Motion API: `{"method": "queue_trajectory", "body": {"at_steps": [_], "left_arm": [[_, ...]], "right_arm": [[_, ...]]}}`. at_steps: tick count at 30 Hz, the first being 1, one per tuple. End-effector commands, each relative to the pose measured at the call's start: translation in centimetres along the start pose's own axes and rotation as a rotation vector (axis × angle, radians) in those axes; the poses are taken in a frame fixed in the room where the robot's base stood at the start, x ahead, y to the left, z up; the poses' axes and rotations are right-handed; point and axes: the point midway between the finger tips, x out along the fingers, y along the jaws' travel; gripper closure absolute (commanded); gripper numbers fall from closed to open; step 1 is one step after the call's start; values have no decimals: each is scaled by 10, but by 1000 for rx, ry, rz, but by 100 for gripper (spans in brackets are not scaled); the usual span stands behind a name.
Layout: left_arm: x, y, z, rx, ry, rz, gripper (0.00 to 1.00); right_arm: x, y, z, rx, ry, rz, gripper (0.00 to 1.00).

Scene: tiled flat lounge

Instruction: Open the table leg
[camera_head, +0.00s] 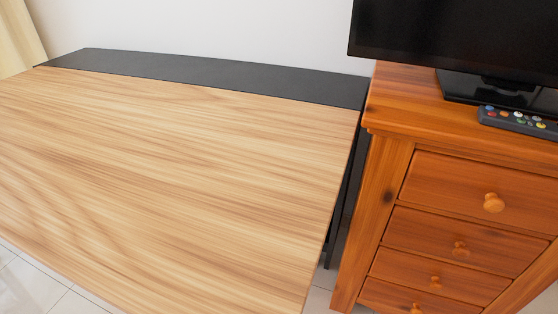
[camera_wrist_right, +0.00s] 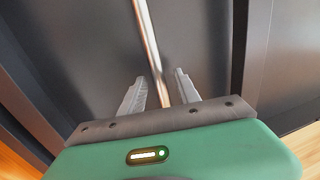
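The table (camera_head: 170,170) has a light wood-grain top with a black strip along its back edge. Part of its dark frame and leg (camera_head: 335,220) shows below the right edge in the head view; the rest is hidden under the top. In the right wrist view, my right gripper (camera_wrist_right: 160,88) is open, with one finger on each side of a thin metal rod (camera_wrist_right: 148,45). The rod runs in front of a dark panel; I cannot tell if the fingers touch it, or whether it belongs to the leg. My left gripper is not in view.
An orange wooden drawer cabinet (camera_head: 400,105) stands close to the table's right side, leaving a narrow gap. A television (camera_head: 460,40) and a remote (camera_head: 518,122) are on it. Dark frame bars (camera_wrist_right: 252,55) flank the right gripper. A white wall is behind.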

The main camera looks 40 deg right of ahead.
Motion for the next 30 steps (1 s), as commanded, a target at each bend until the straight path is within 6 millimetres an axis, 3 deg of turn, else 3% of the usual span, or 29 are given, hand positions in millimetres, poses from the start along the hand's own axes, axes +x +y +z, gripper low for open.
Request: {"method": "queue_trajectory", "body": {"at_steps": [8,17,30], "left_arm": [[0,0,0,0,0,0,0],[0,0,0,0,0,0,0],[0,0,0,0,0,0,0]], "right_arm": [[-1,-1,-1,-1,2,-1,61],[0,0,1,1,-2,0,99],[0,0,2,0,-3,0,100]]}}
